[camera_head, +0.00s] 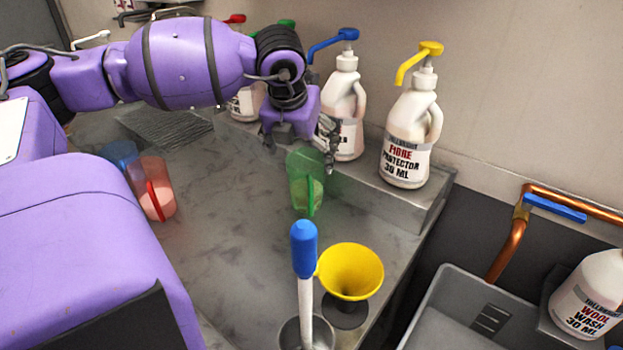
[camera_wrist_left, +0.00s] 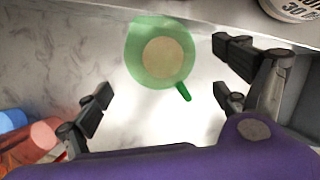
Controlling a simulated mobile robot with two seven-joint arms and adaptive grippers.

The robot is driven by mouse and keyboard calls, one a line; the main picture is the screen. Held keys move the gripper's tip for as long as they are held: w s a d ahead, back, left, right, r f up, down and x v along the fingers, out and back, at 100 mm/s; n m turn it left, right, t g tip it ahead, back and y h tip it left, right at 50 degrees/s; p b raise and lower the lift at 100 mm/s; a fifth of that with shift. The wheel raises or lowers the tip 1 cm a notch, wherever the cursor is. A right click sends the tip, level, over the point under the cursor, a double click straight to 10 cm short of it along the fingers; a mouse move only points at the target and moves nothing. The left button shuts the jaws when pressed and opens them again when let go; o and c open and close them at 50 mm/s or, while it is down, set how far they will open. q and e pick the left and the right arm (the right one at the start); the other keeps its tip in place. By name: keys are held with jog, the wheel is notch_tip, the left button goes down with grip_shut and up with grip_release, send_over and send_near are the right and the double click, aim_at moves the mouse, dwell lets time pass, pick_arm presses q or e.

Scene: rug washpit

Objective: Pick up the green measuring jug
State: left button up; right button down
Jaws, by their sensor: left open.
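The green measuring jug (camera_head: 306,182) is translucent and stands upright on the grey counter in front of the bottle ledge. In the left wrist view the jug (camera_wrist_left: 160,53) is seen from above, with its handle pointing down and right. My left gripper (camera_head: 301,158) hangs by the jug's top and hides part of its rim in the head view. In the wrist view the open left fingers (camera_wrist_left: 164,87) are spread wide on either side, with the jug between and ahead of them, untouched as far as I can see. My right gripper is not in view.
A red jug (camera_head: 152,188) and a blue jug (camera_head: 120,155) stand to the left. A yellow funnel (camera_head: 350,271) and a blue-handled tool (camera_head: 304,250) stand in front. Pump bottles, including the yellow-topped one (camera_head: 408,130), line the ledge (camera_head: 405,200) behind.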

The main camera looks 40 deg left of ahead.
aim_at(305, 164)
pick_arm(q)
jog(key=b+x, duration=0.1)
jog(key=x, duration=0.4)
jog(key=shift+w+a+f, duration=0.15)
jog(key=shift+w+f, duration=0.15)
jog(key=shift+w, duration=0.05)
jog(key=shift+r, duration=0.1)
jog(key=c, duration=2)
jog(key=shift+c, duration=0.2)
